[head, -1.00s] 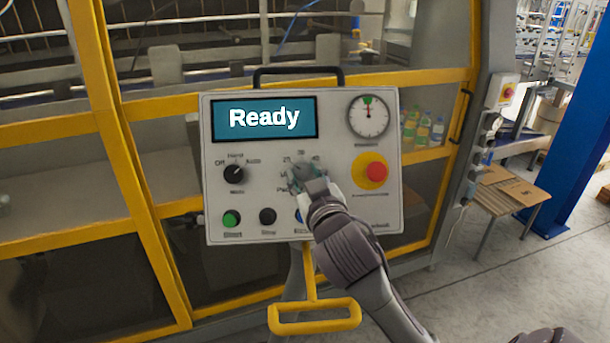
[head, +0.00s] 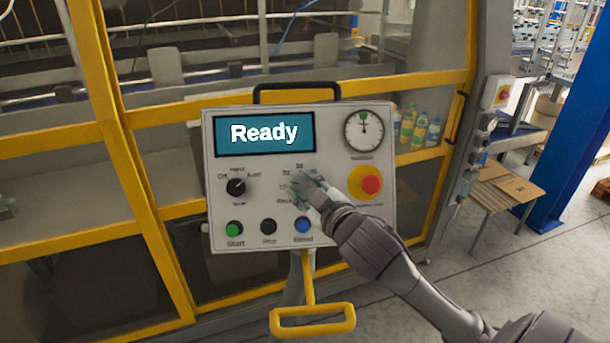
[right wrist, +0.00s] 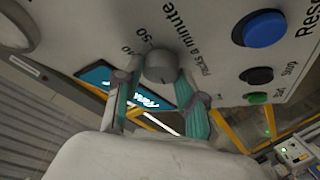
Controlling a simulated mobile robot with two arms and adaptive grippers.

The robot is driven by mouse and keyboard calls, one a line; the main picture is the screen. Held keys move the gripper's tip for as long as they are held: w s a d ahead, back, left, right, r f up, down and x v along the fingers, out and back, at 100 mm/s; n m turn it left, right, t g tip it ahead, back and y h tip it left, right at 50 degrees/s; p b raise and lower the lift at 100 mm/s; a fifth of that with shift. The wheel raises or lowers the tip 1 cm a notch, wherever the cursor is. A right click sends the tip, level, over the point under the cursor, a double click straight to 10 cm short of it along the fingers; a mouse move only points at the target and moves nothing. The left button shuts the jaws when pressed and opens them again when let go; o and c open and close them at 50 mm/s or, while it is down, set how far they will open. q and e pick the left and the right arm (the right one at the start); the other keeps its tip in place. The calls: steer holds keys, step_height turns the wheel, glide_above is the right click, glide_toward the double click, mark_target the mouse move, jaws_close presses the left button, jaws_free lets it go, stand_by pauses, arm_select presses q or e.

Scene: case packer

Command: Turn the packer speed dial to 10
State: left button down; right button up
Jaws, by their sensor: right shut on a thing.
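The control panel (head: 335,237) faces me, with its screen (head: 264,133) reading "Ready". My right gripper (head: 306,187) is at the speed dial below the screen's right side and hides most of it in the head view. In the right wrist view the grey round dial (right wrist: 160,67) sits between the two fingers of my right gripper (right wrist: 160,90), which is shut on it. The label "Packs a minute" and part of the number scale show beside it. I cannot tell which number the dial points to. My left gripper is in neither view.
A black mode selector (head: 236,187) is left of the dial. Green (head: 234,229), black (head: 268,227) and blue (head: 303,226) buttons line the panel's bottom. A red stop button (head: 371,184) and a gauge (head: 364,131) are on the right. A yellow handle (head: 312,320) hangs below.

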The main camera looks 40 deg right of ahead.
steer(key=n+y, duration=0.1)
steer(key=n, duration=0.1)
steer(key=n+g+y, duration=0.1)
steer(key=n, duration=0.2)
steer(key=shift+d+r+g+p, duration=0.2)
steer(key=shift+g+p, duration=0.1)
steer(key=shift+p, duration=0.1)
steer(key=shift+n+y, duration=0.3)
steer(key=shift+n, duration=0.1)
steer(key=o, duration=1.1)
steer(key=shift+w, duration=0.1)
steer(key=shift+o, duration=0.2)
step_height(320, 180, up, 10)
steer(key=shift+f, duration=0.1)
